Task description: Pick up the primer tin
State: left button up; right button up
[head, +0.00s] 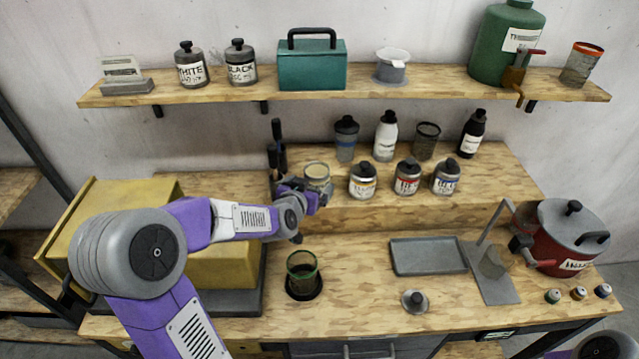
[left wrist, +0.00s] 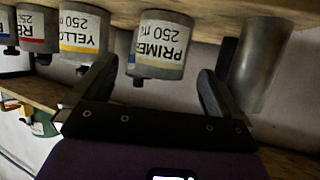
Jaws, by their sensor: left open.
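The primer tin (left wrist: 160,45) is a grey tin with a white and yellow label. It appears upside down in the left wrist view, between and beyond the two fingers of my left gripper (left wrist: 157,82). In the head view the primer tin (head: 318,174) stands on the raised middle shelf, at the left of a row of paint tins. My left gripper (head: 307,195) is open and empty, just in front of it, and partly covers its lower part. I cannot tell whether a finger touches the tin. My right gripper is not in view.
The yellow-labelled tin (head: 363,182) stands close to the right of the primer tin, then a red tin (head: 407,179) and a blue tin (head: 446,178). A dark tool holder (head: 278,160) is close on the left. A green-rimmed cup (head: 302,272) stands on the bench below.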

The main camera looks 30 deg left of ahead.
pick_arm(q)
jog(key=shift+s+f+b, duration=0.25)
jog(key=shift+f+b, duration=0.1)
jog(key=shift+f, duration=0.05)
jog(key=shift+w+f, duration=0.35)
jog(key=shift+f, duration=0.1)
jog(key=shift+f+x, duration=0.1)
jog(key=shift+x, duration=1.75)
jog(key=shift+f+x, duration=0.15)
jog(key=shift+x, duration=1.7)
jog(key=shift+s+a, duration=0.1)
jog(key=shift+c, duration=0.3)
jog(key=c, duration=1.2)
jog(key=shift+r, duration=0.1)
jog(key=shift+c, duration=0.3)
jog(key=shift+r, duration=0.1)
